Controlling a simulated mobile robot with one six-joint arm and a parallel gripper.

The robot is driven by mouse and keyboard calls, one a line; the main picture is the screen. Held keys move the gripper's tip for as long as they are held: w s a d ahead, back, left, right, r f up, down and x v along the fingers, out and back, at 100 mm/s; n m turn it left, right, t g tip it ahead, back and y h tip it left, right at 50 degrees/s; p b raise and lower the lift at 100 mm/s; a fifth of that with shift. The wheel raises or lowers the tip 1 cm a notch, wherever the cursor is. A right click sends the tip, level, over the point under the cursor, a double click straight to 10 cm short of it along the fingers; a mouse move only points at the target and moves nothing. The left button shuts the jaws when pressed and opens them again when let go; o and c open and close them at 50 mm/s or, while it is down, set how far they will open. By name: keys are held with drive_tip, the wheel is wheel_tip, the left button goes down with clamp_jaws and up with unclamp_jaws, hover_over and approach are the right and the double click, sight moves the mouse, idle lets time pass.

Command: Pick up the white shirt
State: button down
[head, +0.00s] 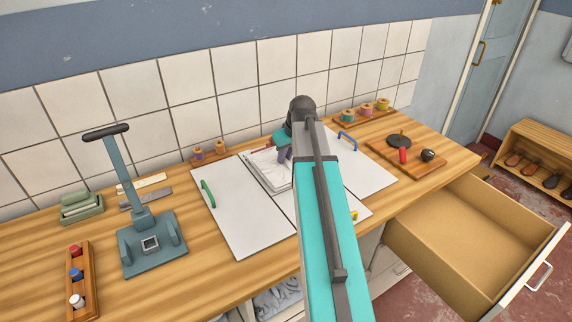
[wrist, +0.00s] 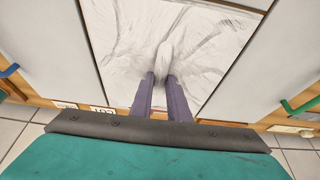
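The white shirt (head: 263,172) lies in a framed rectangular space between white panels on the wooden counter. In the wrist view the white shirt (wrist: 125,40) fills the middle, with wrinkles running out from a raised bunch of cloth at the fingertips. My gripper (head: 284,155) reaches down onto the shirt from above. In the wrist view its two purple fingers (wrist: 161,78) stand close together on either side of the bunched cloth and appear shut on it. My arm hides the shirt's right part in the head view.
White panels with a green handle (head: 208,193) and a blue handle (head: 347,140) flank the shirt. A teal press stand (head: 145,215) is at left. Spools (head: 365,113) stand at the tiled wall. An open drawer (head: 460,245) juts out at right.

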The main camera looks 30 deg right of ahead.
sight(286, 160)
drive_tip(key=shift+r, duration=0.15)
drive_tip(key=shift+s+r+b, duration=0.15)
drive_tip(key=shift+r+b, duration=0.15)
drive_tip(key=shift+b, duration=0.05)
drive_tip(key=shift+r+b, duration=0.75)
drive_tip(key=shift+r, duration=2.45)
drive_tip(key=s+a+b, duration=0.1)
drive_tip(key=s+b, duration=0.5)
drive_tip(key=s, duration=1.3)
drive_tip(key=shift+s, duration=0.25)
